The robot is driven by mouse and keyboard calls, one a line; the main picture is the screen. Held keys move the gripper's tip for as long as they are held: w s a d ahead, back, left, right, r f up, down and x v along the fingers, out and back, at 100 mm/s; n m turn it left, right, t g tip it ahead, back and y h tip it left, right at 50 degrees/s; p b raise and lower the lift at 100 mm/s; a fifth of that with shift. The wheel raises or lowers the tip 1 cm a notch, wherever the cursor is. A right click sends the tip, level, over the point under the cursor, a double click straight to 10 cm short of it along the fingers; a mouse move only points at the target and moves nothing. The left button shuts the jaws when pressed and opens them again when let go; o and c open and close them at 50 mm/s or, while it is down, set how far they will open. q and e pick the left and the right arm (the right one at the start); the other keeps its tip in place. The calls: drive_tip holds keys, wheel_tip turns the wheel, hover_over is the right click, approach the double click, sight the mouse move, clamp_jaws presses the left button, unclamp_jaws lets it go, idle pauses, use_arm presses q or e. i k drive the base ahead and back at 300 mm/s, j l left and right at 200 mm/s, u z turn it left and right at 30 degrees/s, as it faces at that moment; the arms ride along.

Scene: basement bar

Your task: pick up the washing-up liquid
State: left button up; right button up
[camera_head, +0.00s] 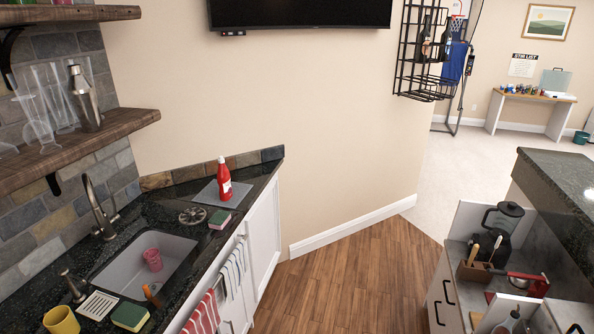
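A red bottle (224,181) with a pale label stands upright on a grey mat (207,194) at the far end of the dark counter, near the wall. It is the only thing in view that looks like the washing-up liquid, but its label is too small to read. Neither of my grippers shows in the head view. Nothing hides the bottle.
A sink (130,278) with a pink cup (152,260) and a tall tap (101,212) lies nearer me. A sponge (219,220), a round drain piece (192,215), and a yellow cup (61,321) sit around it. A wooden shelf (75,150) overhangs the left.

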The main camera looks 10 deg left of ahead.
sight(224, 177)
drive_tip(key=i+l, duration=0.2)
drive_tip(key=i, duration=0.5)
drive_tip(key=i+l, duration=0.15)
drive_tip(key=i, duration=0.55)
drive_tip(key=l+z, duration=0.05)
